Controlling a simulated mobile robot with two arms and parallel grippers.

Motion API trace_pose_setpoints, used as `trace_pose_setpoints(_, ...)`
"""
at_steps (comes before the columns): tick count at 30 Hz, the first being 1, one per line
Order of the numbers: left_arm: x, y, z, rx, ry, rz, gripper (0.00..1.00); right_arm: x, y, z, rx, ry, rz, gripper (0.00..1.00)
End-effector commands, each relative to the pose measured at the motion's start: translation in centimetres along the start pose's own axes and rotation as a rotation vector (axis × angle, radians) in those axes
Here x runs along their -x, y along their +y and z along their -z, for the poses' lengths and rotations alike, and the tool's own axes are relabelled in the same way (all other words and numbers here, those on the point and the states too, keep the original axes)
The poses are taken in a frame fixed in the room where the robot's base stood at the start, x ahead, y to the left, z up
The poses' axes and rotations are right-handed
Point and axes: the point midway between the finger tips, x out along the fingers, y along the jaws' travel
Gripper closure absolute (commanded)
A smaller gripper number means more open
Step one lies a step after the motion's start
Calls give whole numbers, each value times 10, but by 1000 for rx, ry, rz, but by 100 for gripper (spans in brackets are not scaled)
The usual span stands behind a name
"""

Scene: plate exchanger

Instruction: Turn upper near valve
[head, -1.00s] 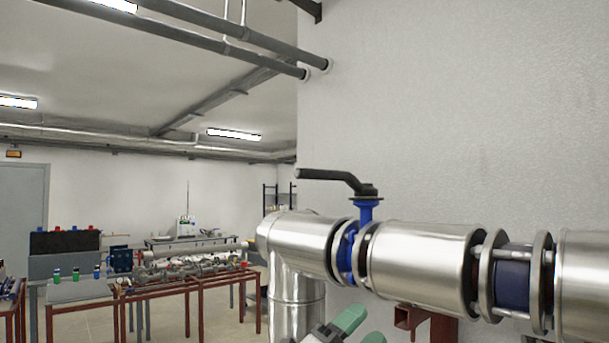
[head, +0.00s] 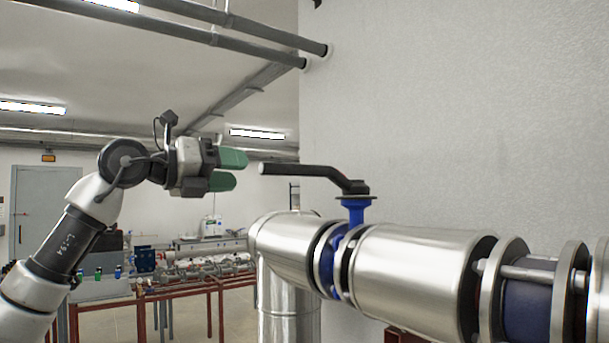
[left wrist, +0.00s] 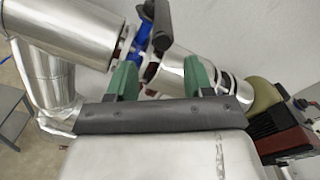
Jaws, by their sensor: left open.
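The valve has a black lever handle (head: 312,171) on a blue stem (head: 356,209), above the silver insulated pipe. The lever lies roughly along the pipe, its free end to the left. My left gripper (head: 236,170) is open and empty, its green fingers pointing right at the lever's free end, with a small gap in the picture. In the left wrist view the gripper (left wrist: 160,80) shows its two fingers apart. The black handle (left wrist: 161,28) and blue valve part (left wrist: 140,47) appear beyond and between them. My right gripper is not in view.
The silver pipe (head: 415,270) with flanges runs to the right below the valve, and its elbow (head: 285,245) turns down at left. A white wall (head: 450,110) stands close behind. Red-framed benches with equipment (head: 205,280) stand further back at left.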

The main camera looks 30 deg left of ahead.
Motion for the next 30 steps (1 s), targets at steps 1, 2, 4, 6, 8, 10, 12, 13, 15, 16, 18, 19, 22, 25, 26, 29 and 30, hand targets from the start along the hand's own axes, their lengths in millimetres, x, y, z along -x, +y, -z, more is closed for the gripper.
trace_pose_setpoints(1,0,0,-3,1,-4,-4,48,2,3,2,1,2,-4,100)
trace_pose_setpoints(2,-2,0,-3,1,-4,-5,48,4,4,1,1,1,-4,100)
trace_pose_setpoints(4,-10,-1,-4,1,-1,-5,48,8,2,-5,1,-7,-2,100)
trace_pose_setpoints(6,-22,-2,-4,1,0,-4,48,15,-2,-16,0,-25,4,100)
trace_pose_setpoints(8,-34,-3,-5,0,1,-3,48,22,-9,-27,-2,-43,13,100)
trace_pose_setpoints(10,-48,-3,-5,0,1,-3,48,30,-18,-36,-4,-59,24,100)
trace_pose_setpoints(12,-62,-3,-5,0,2,-2,48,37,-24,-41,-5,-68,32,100)
trace_pose_setpoints(13,-68,-3,-5,0,1,-2,48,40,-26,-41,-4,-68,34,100)
trace_pose_setpoints(15,-79,-2,-4,0,1,-2,48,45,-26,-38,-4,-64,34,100)
trace_pose_setpoints(16,-84,-2,-4,0,1,-2,48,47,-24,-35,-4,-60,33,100)
trace_pose_setpoints(18,-92,-2,-4,0,-1,-2,48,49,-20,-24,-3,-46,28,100)
trace_pose_setpoints(19,-95,-2,-4,0,-1,-2,48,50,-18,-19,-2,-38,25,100)
trace_pose_setpoints(22,-102,-1,-3,0,-2,-1,48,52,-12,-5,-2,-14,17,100)
trace_pose_setpoints(25,-105,0,-2,-1,-3,-1,48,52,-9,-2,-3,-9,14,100)
trace_pose_setpoints(26,-105,0,-2,0,-3,0,48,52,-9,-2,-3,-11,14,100)
trace_pose_setpoints(29,-106,0,-1,0,-3,0,48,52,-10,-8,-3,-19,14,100)
trace_pose_setpoints(30,-106,0,-1,0,-3,0,48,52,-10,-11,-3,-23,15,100)
